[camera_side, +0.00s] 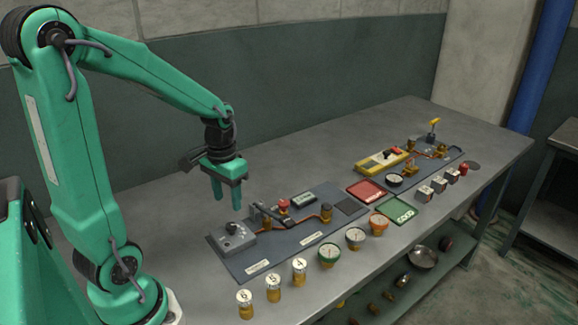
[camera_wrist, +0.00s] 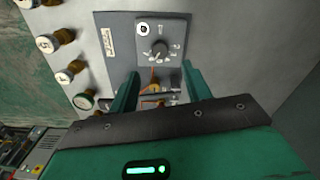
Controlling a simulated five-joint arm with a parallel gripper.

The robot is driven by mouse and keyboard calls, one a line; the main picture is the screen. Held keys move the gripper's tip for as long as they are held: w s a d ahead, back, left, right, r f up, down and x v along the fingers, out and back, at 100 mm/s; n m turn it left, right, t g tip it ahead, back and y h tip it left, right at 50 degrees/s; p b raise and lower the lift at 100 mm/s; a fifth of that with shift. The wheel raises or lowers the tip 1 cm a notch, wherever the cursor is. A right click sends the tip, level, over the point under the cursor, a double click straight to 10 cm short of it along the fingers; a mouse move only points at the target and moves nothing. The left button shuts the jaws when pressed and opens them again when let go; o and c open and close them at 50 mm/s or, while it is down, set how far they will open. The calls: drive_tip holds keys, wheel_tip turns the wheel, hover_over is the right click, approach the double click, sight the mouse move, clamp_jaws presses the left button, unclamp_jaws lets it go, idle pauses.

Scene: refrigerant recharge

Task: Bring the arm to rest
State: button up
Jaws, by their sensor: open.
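My gripper (camera_side: 228,201) hangs with its fingers pointing down above the left part of the bench, over the near-left panel. Its two green fingers are apart, with nothing seen between them in the side view. In the wrist view my gripper (camera_wrist: 158,92) is open as well, with the dark panel behind the gap. The panel's grey dial box (camera_side: 232,237) is below and near the fingers in the side view; in the wrist view the dial box (camera_wrist: 155,42) lies beyond the fingertips.
The bench (camera_side: 330,170) has free room along the wall. Numbered brass fittings (camera_side: 272,285) and round gauges (camera_side: 328,254) line the front edge. Red (camera_side: 366,191) and green (camera_side: 397,210) trays lie mid-bench. A second panel (camera_side: 440,155) with a yellow-handled valve stands farther right.

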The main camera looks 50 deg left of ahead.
drive_tip(key=shift+r, duration=0.1)
drive_tip(key=s+d+r+m+t, duration=0.1)
drive_tip(key=s+d+r+t, duration=0.1)
drive_tip(key=d+r, duration=0.3)
drive_tip(key=s+d+r+m+t, duration=0.2)
drive_tip(key=s+d+r+t, duration=0.1)
drive_tip(key=d+r, duration=0.3)
drive_tip(key=shift+d+r+t, duration=0.25)
drive_tip(key=shift+r+t, duration=0.05)
drive_tip(key=shift+r, duration=0.05)
